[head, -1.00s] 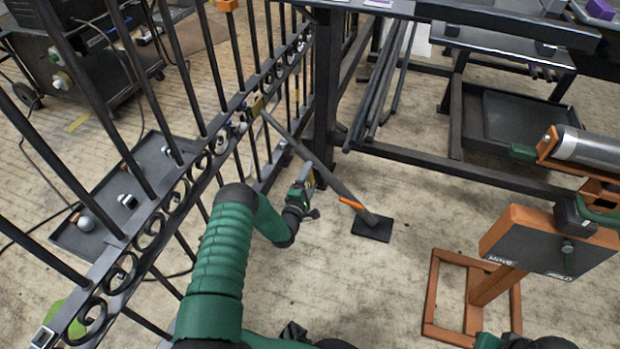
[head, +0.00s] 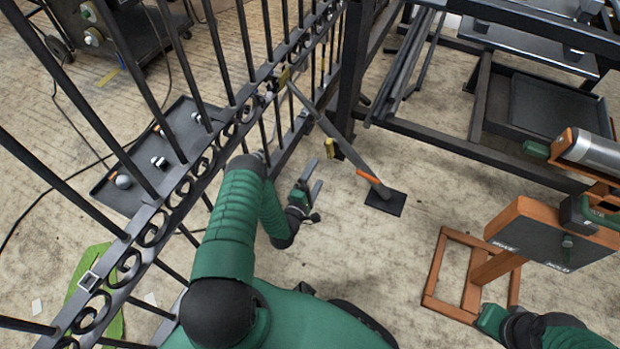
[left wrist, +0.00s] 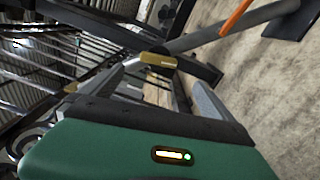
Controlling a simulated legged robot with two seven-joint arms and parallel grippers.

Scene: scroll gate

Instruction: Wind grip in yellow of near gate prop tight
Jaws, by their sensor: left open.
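The near gate prop (head: 335,135) is a grey pole slanting from the gate down to a black foot plate (head: 385,200), with an orange band (head: 368,177) near its foot. Its yellow grip (head: 330,149) hangs beside the pole's middle. My left gripper (head: 317,173) is open and empty, just below and left of the yellow grip in the head view, apart from it. In the left wrist view the yellow grip (left wrist: 158,60) shows crosswise ahead, near the tip of the left-hand finger.
The black scrolled gate (head: 215,140) runs along my left. A black frame (head: 480,160) with rods and a tray stands at the back right. An orange stand (head: 470,268) with a dark board is at right. Bare floor lies between.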

